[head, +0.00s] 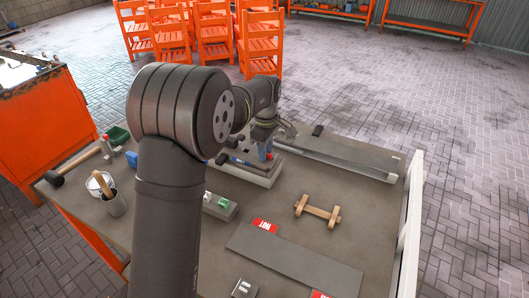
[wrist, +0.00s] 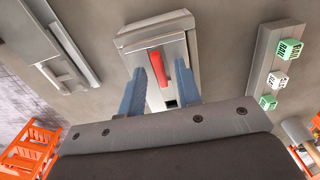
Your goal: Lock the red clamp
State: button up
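The red clamp (wrist: 156,63) shows in the wrist view as a red handle on a grey metal fixture (wrist: 130,42). My gripper (wrist: 160,70) has its two blue fingers apart, one on each side of the red handle. I see gaps beside the handle, and contact is not clear. In the head view, my gripper (head: 262,143) is low over the fixture (head: 262,177) on the table, with a bit of red near its fingers. My arm hides part of the table there, and the clamp's lower parts are hard to make out.
A grey block with green and white cubes (wrist: 278,76) stands right of the fixture in the wrist view. A grey rail (head: 335,155) lies behind.

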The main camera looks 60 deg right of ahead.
jog(key=shift+c, duration=0.2)
grip_shut()
jog(key=m, duration=0.4)
jog(key=shift+m, duration=0.4)
jog(key=m, duration=0.4)
jog(key=shift+m, duration=0.4)
